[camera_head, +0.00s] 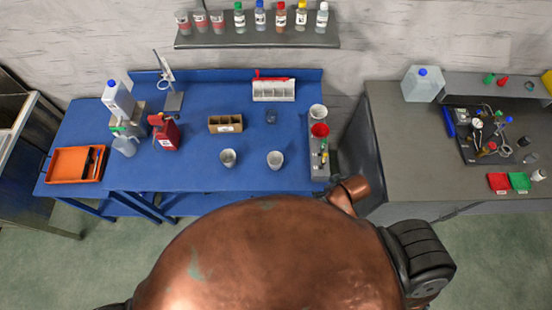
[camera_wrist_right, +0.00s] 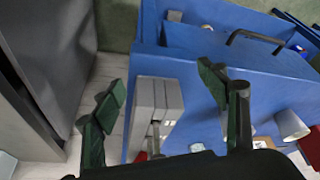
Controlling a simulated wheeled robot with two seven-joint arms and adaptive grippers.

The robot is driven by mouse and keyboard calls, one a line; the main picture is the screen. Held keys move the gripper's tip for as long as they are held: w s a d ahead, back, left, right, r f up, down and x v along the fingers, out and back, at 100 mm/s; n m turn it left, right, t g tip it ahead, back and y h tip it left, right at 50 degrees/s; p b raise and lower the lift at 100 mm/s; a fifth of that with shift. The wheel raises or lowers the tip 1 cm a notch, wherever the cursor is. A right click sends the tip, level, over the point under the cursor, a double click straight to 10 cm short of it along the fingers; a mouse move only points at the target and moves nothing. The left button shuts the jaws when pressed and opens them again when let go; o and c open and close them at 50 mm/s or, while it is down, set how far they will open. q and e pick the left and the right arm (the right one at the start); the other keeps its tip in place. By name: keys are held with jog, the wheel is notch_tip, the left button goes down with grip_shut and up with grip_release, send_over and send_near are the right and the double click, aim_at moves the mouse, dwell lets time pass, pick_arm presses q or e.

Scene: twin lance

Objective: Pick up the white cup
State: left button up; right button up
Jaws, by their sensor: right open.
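Several whitish cups are in the head view. One pale cup (camera_head: 228,158) and another (camera_head: 275,160) stand on the front part of the blue table. I cannot tell which one the task means. In the right wrist view, my right gripper (camera_wrist_right: 160,82) is open, its two dark green fingers wide apart, with nothing held between them. A white cup-like object (camera_wrist_right: 290,125) lies to the right of the fingers in that view, apart from them. My left gripper is not in view.

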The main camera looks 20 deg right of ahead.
jog(key=w+a+r+n+y+p, duration=0.1)
jog(key=w+a+r+n, duration=0.15)
jog(key=r, duration=0.35)
jog(key=w+a+n+g+y, duration=0.1)
jog(key=w+a+n+y, duration=0.15)
jog(key=w+a, duration=0.35)
jog(key=w+a+n+y, duration=0.1)
jog(key=w+a+n, duration=0.25)
jog(key=a, duration=0.55)
jog(key=n+g, duration=0.2)
jog(key=n, duration=0.2)
send_over(280, 154)
jog(key=s, duration=0.2)
jog(key=shift+a+f+h+p, duration=0.2)
jog(key=shift+f+h, duration=0.05)
jog(key=shift+f, duration=0.25)
jog(key=shift+a+f+h+p, duration=0.15)
jog(key=shift+a+f+h, duration=0.05)
jog(key=shift+f, duration=0.25)
jog(key=p+x, duration=0.1)
jog(key=x, duration=0.3)
jog(key=shift+f, duration=0.1)
jog(key=shift+a+f, duration=0.25)
jog(key=shift+f, duration=0.35)
jog(key=shift+c, duration=0.5)
